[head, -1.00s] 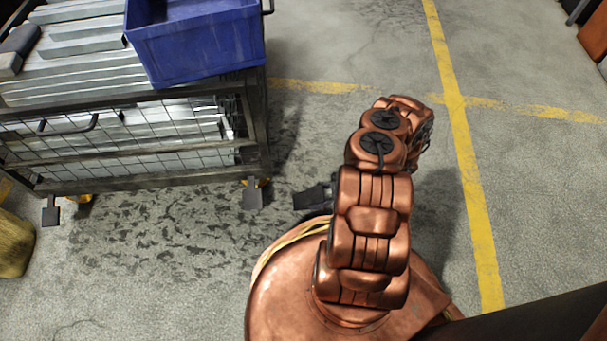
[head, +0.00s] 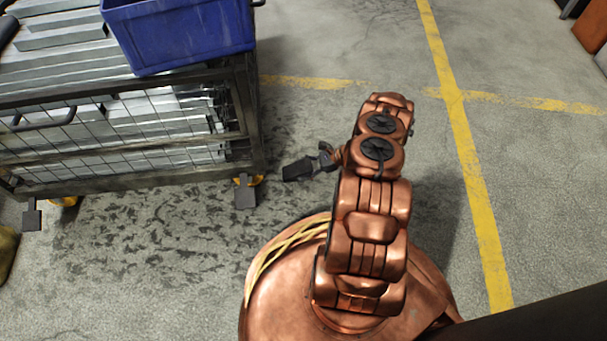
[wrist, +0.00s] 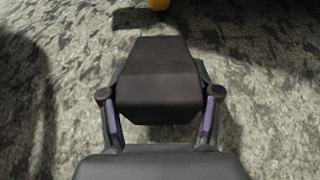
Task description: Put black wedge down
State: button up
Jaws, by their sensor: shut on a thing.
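The black wedge (wrist: 157,75) is a dark, blocky piece between the two fingers of my gripper (wrist: 159,94) in the wrist view. The fingers are shut on its sides, and its narrower end points away. In the head view the wedge (head: 298,169) shows left of my arm, just right of the cage cart's near right foot. My gripper (head: 324,157) is partly hidden by my arm there. Grey stained floor lies under the wedge. I cannot tell how high above the floor it is.
A wire-sided metal cage cart (head: 120,178) loaded with galvanized brackets (head: 75,65) stands at left, with a blue bin (head: 185,35) on top. A cart foot (head: 245,193) is close to the wedge. Floor with yellow lines (head: 465,150) is clear at right.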

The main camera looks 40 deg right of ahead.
jog(key=shift+f+b, duration=0.3)
jog(key=shift+f, duration=0.6)
jog(key=shift+f, duration=0.1)
jog(key=o, duration=1.6)
jog(key=shift+s+d+r, duration=0.1)
jog(key=shift+d+r, duration=0.1)
jog(key=shift+r, duration=0.05)
jog(key=p+v, duration=0.4)
jog(key=v, duration=0.7)
jog(key=shift+s+d, duration=0.15)
